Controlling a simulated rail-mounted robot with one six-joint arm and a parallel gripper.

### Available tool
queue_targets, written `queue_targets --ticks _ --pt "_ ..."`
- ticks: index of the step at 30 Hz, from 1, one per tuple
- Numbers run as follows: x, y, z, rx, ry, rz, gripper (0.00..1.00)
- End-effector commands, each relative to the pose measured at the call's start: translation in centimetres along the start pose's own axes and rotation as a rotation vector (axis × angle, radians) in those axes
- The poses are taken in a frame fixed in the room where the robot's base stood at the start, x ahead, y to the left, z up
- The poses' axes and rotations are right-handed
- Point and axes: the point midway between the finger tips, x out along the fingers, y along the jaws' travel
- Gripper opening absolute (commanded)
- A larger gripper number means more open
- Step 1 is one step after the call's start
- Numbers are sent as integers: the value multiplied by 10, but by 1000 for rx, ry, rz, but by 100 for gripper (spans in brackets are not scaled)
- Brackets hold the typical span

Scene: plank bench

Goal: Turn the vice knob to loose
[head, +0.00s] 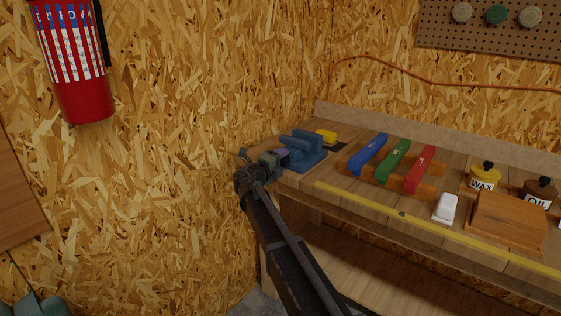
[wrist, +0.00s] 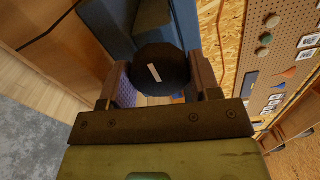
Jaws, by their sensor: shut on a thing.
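A blue vice (head: 303,153) stands at the left end of the plank bench. Its knob (wrist: 160,70) is round and black with a pale line mark, and in the wrist view it sits between my two fingers. The pale mark is tilted, running from upper left to lower right. My gripper (head: 268,162) is at the front left of the vice, shut on the knob. In the head view my gripper hides the knob. The blue vice body (wrist: 113,28) shows behind the knob in the wrist view.
Blue, green and red bars (head: 394,160) lie on a wooden rack right of the vice. A yellow block (head: 326,137) is behind it. A white object (head: 445,208), wooden box (head: 507,222), wax jar (head: 484,178) and oil jar (head: 540,193) stand further right.

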Motion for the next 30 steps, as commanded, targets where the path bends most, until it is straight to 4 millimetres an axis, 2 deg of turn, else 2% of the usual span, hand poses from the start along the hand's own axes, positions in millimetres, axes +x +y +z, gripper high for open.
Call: queue_targets --ticks 14,15,19,20,30 --pt "-1 0 -1 -18 1 1 33" --pt "-1 0 -1 -18 1 1 60" --pt "-1 0 -1 -18 1 1 80" --pt "-1 0 -1 -17 1 1 82" --pt "0 1 0 33 1 2 82"
